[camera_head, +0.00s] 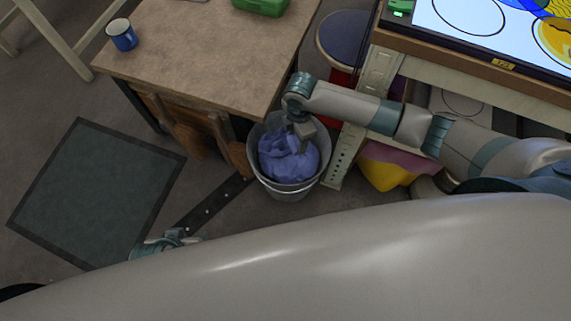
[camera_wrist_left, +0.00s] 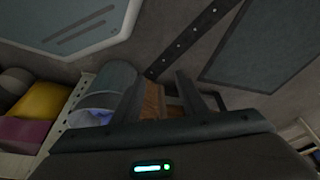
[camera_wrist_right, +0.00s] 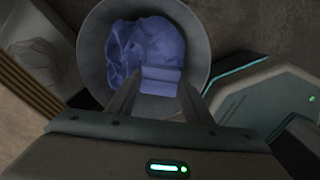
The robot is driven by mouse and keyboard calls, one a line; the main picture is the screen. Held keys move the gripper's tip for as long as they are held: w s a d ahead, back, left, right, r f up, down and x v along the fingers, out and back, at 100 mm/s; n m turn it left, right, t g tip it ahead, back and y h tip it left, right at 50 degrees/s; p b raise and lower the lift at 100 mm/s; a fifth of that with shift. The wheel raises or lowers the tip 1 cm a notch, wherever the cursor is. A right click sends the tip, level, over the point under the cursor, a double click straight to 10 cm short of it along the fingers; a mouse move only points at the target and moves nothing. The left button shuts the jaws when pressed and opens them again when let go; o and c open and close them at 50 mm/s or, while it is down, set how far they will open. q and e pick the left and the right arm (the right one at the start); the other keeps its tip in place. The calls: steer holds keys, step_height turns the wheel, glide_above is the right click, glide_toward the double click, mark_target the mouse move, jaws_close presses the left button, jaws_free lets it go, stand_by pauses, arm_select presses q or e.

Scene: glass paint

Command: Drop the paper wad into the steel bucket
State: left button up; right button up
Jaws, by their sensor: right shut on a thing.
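The steel bucket (camera_head: 268,187) stands on the floor beside the wooden table, with crumpled blue material (camera_head: 285,163) inside its rim. My right gripper (camera_head: 303,147) points down over the bucket's mouth. In the right wrist view, the right gripper's fingers (camera_wrist_right: 158,97) are shut on the paper wad (camera_wrist_right: 160,80), a blue piece with a flat lighter face. The wad overlaps the blue material behind it, so its outline and any contact are unclear. My left gripper (camera_head: 180,236) is low at the left. In the left wrist view its fingers (camera_wrist_left: 158,95) are apart and empty.
The table (camera_head: 200,50) carries a blue mug (camera_head: 121,34) and a green box (camera_head: 262,6). A dark mat (camera_head: 95,190) lies on the floor at left. A yellow container (camera_head: 385,175) and a light-coloured bench frame (camera_head: 352,140) stand right of the bucket.

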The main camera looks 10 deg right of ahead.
arm_select(q)
steer(key=shift+d+r, duration=0.1)
steer(key=shift+r, duration=0.35)
arm_select(e)
steer(key=shift+f, duration=0.2)
steer(key=o, duration=1.1)
arm_select(q)
steer(key=shift+f, duration=0.1)
arm_select(e)
steer(key=shift+r, duration=0.1)
